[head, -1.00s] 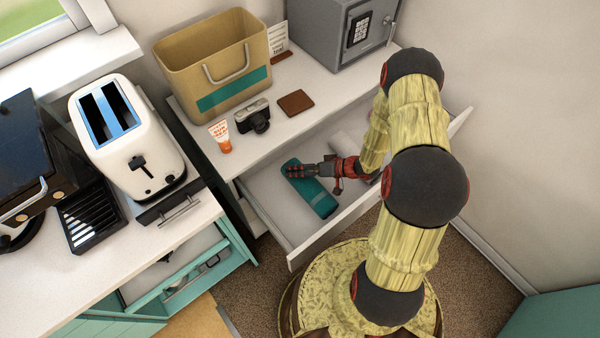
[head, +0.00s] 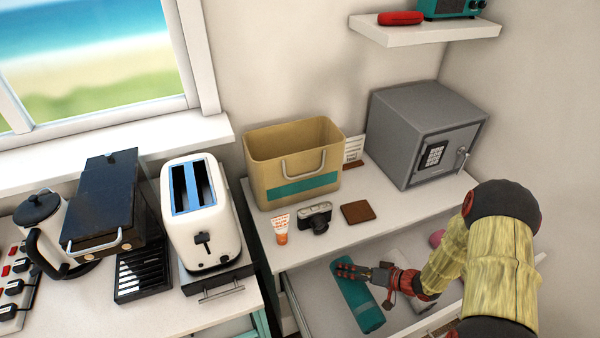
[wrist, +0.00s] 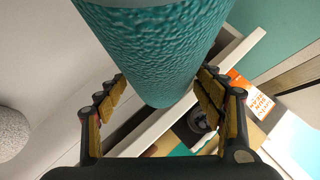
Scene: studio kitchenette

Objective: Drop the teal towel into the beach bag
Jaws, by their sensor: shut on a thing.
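The teal towel (head: 357,300) is a rolled cylinder at the open drawer (head: 310,285), left of its middle. My gripper (head: 352,270) is shut on it; whether the towel is clear of the drawer floor I cannot tell. In the wrist view the towel (wrist: 155,55) fills the top middle, with the gripper's fingers (wrist: 165,100) on both sides of it. The beach bag (head: 263,175), tan with a teal stripe and a grey handle, stands upright and open on the counter behind the drawer. Its inner floor is hidden.
A sunscreen tube (head: 281,228), a camera (head: 316,217) and a brown flat square (head: 358,212) lie between drawer and bag. A grey safe (head: 410,140) stands right of the bag, a white toaster (head: 203,235) left. A wall shelf (head: 430,36) hangs above.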

